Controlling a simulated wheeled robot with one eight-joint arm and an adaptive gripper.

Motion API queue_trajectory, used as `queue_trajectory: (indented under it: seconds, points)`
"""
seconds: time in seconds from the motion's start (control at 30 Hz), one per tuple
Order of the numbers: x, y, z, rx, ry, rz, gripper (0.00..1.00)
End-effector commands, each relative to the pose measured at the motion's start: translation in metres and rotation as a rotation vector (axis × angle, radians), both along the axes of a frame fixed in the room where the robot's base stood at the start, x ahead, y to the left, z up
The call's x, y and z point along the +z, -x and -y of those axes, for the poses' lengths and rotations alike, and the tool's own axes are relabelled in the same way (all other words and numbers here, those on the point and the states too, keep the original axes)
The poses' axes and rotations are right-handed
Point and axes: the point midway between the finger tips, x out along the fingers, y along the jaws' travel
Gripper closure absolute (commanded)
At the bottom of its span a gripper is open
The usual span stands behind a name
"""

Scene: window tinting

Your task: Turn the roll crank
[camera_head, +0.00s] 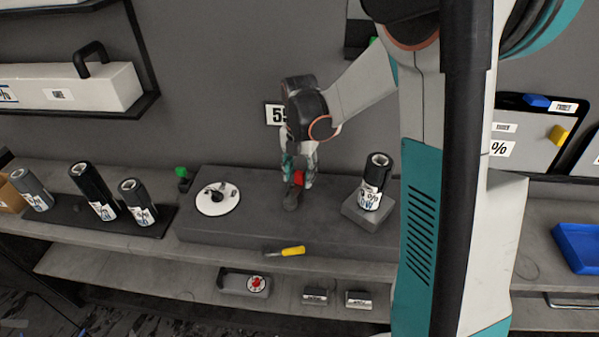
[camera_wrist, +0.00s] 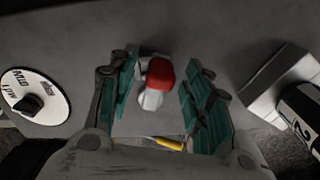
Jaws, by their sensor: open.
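A red knob (camera_wrist: 160,72) tops a light grey post (camera_wrist: 151,101) on the dark bench block; I take it to be the roll crank's handle. In the head view the red knob (camera_head: 297,177) shows between my fingers, above a dark grey base (camera_head: 292,201). My gripper (camera_wrist: 158,68) is open and points down, with one teal-padded finger on each side of the knob. In the wrist view there is a gap between the knob and each finger. In the head view my gripper (camera_head: 299,178) partly hides the crank.
A white dial (camera_head: 218,198) with a black knob lies left of the crank. A labelled canister (camera_head: 374,181) stands on a grey block to the right. A yellow-handled tool (camera_head: 290,251) lies in front. Several canisters stand at far left; a blue tray (camera_head: 578,246) is at right.

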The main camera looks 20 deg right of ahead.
Motion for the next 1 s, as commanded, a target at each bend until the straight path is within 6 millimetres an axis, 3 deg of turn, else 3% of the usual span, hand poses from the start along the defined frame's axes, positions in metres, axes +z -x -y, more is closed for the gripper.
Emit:
queue_trajectory:
  seconds: [0.17,0.63,0.8,1.0]
  points:
    - [0.015,0.000,0.000,0.000,0.000,0.000,0.55]
    - [0.102,0.000,0.000,0.000,0.000,0.000,0.55]
    - [0.116,0.000,0.000,0.000,0.000,0.000,0.55]
    - [0.120,0.000,0.000,0.000,0.000,0.000,0.55]
